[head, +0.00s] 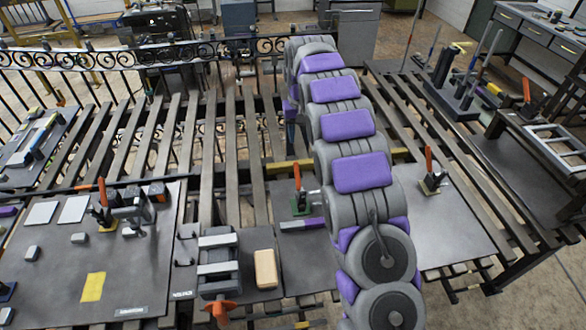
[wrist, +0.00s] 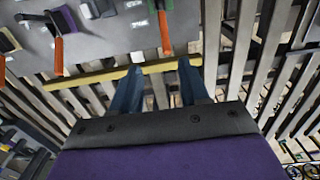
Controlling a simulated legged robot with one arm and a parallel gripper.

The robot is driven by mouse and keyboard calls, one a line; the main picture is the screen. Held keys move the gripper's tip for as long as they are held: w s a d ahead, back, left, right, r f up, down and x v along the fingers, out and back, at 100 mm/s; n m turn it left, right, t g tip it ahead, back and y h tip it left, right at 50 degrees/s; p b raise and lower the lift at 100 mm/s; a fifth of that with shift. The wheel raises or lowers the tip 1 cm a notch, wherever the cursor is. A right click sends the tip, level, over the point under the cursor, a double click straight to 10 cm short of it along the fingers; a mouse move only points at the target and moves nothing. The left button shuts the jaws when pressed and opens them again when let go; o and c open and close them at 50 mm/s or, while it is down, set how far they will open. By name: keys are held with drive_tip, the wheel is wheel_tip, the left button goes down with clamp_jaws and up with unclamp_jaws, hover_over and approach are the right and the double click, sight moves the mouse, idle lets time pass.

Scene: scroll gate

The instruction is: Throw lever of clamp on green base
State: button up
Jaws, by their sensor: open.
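The clamp on the green base (head: 301,206) stands on a dark plate in the middle of the head view, just left of my arm. Its orange lever (head: 297,177) points up. My gripper (wrist: 160,67) shows in the wrist view with two blue fingers apart and nothing between them.
A clamp with an orange lever (head: 103,205) stands on the left plate, and another (head: 431,178) is right of my arm. A wooden block (head: 265,268) is in front. A scroll railing (head: 90,58) runs behind the slats.

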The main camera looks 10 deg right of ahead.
sight(297, 169)
drive_tip(key=f, duration=0.6)
drive_tip(key=w+f+b, duration=0.1)
drive_tip(key=f, duration=0.5)
drive_tip(key=f+b, duration=0.1)
drive_tip(key=f, duration=0.5)
drive_tip(key=shift+w+a+f, duration=0.3)
drive_tip(key=shift+w+a, duration=0.05)
clamp_jaws()
